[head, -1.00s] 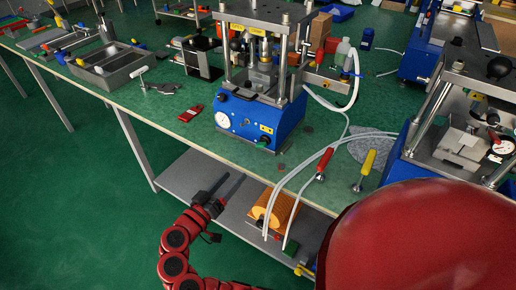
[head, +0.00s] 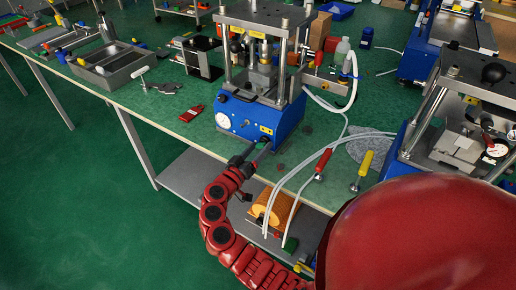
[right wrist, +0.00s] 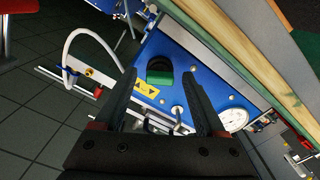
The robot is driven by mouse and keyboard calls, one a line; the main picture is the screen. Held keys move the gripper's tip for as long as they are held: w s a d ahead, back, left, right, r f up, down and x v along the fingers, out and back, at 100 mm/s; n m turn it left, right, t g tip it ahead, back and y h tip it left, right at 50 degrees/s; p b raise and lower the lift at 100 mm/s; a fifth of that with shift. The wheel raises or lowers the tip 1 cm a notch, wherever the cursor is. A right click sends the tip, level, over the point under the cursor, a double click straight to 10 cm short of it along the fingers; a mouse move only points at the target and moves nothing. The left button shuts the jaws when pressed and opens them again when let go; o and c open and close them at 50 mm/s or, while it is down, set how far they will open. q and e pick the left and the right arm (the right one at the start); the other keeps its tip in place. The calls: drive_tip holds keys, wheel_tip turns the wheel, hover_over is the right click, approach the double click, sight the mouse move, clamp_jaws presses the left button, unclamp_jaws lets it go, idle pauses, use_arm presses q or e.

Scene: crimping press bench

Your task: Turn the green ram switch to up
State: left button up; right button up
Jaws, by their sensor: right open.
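The green ram switch (right wrist: 160,76) sits in a dark surround on the blue front panel of the middle press (head: 240,124). A yellow label with arrow marks (right wrist: 146,88) is beside it; I cannot tell which way the switch is set. My right gripper (head: 257,149) is at the press front, close to the switch, which is partly hidden in the head view (head: 264,140). In the right wrist view the two black fingers are apart, and the switch shows between their tips. I cannot tell if they touch it. My left gripper is not in view.
A round white gauge (head: 223,120) and a silver toggle (right wrist: 177,110) are on the same panel. A red tool (head: 191,112) lies on the green bench left of the press. White hoses (head: 300,176) hang at the right. An orange spool (head: 274,207) is on the lower shelf.

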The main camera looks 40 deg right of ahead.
drive_tip(key=shift+c, duration=0.3)
clamp_jaws()
drive_tip(key=shift+n, duration=0.5)
drive_tip(key=shift+a+n+p, duration=0.1)
drive_tip(key=shift+n+p, duration=0.35)
drive_tip(key=shift+n, duration=0.55)
drive_tip(key=n+p, duration=0.1)
drive_tip(key=n, duration=0.2)
drive_tip(key=shift+r+n+p, duration=0.15)
drive_tip(key=shift+n+p, duration=0.6)
drive_tip(key=shift+n, duration=0.35)
drive_tip(key=shift+n+p, duration=1.05)
drive_tip(key=shift+n, duration=0.85)
